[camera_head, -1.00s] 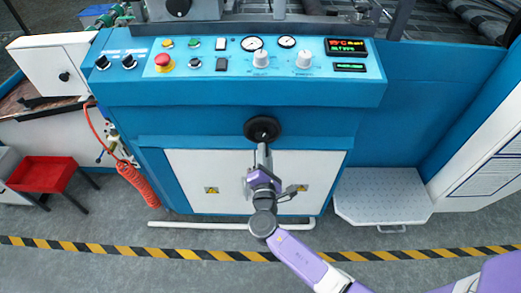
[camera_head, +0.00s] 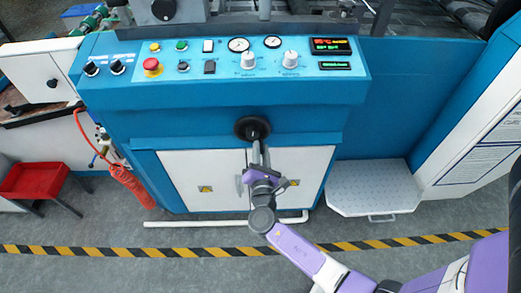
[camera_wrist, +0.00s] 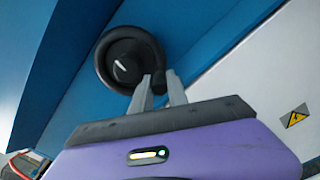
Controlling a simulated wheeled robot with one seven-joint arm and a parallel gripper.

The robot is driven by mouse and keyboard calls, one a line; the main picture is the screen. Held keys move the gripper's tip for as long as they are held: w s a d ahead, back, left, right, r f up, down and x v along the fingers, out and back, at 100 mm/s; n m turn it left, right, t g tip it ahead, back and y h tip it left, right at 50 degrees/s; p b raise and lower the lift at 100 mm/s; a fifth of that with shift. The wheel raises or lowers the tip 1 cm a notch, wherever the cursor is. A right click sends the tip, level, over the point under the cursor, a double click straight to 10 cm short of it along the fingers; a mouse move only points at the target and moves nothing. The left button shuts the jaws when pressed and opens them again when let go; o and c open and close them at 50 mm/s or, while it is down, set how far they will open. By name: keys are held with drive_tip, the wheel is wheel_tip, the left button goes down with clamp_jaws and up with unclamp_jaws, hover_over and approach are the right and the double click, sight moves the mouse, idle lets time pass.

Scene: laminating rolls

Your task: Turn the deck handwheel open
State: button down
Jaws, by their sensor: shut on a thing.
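The black round handwheel (camera_head: 252,129) sits on the front of the blue machine, below the control panel. It shows larger in the wrist view (camera_wrist: 117,64), with a pale mark on its hub. My gripper (camera_head: 257,147) reaches up to the wheel from below. In the wrist view its two grey fingers (camera_wrist: 159,84) meet the lower right part of the wheel's rim and are shut on it. The exact contact is partly hidden by the fingertips.
The control panel (camera_head: 220,58) with a red button, knobs and gauges lies above the wheel. White cabinet doors (camera_head: 215,180) are behind my arm. A white step (camera_head: 374,187) stands at right, a red tray (camera_head: 35,180) at left. Striped tape (camera_head: 130,251) crosses the open floor.

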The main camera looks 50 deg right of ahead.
drive_tip(key=shift+f, duration=0.15)
drive_tip(key=c, duration=1.6)
unclamp_jaws()
drive_tip(key=shift+o, duration=0.2)
drive_tip(key=shift+s, duration=0.1)
drive_tip(key=v, duration=0.7)
drive_tip(key=shift+s+a, duration=0.2)
drive_tip(key=shift+a, duration=0.1)
